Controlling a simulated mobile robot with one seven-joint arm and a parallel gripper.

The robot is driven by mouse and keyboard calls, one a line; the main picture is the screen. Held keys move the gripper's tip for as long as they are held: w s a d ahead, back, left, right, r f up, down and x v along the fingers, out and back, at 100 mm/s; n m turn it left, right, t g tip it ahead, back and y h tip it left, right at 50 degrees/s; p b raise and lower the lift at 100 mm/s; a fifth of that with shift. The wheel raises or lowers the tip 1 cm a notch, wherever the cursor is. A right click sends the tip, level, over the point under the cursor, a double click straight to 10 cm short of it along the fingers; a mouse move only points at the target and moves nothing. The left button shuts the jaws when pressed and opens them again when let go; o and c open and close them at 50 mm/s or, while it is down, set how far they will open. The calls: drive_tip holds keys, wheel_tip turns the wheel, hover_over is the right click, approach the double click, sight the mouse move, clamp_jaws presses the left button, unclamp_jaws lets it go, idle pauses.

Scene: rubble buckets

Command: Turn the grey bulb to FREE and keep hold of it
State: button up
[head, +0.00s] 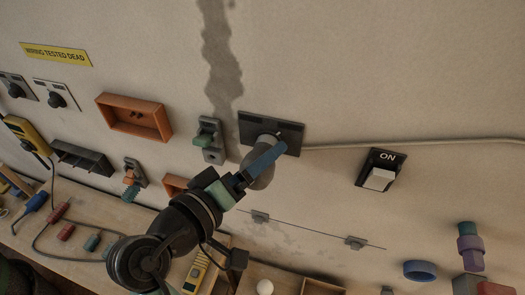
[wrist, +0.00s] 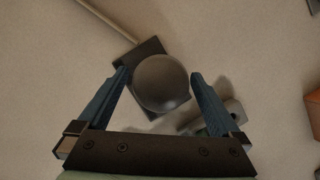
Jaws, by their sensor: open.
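The grey bulb (wrist: 161,83) is round and dull grey, on a dark plate (wrist: 144,57) on the wall. In the wrist view it sits between the two blue fingers of my open gripper (wrist: 159,86), with a gap showing on the right; on the left the finger is close, and I cannot tell if it touches. In the head view the bulb (head: 263,176) is partly hidden behind my gripper (head: 266,158), and the dark plate (head: 290,134) shows above it. I cannot read any marking on the plate.
An orange box (head: 134,117) hangs further left. A cable (head: 420,142) runs right from the plate. A bench with tools (head: 150,219) lies below.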

drive_tip(key=shift+x, duration=0.95)
drive_tip(key=shift+c, duration=0.3)
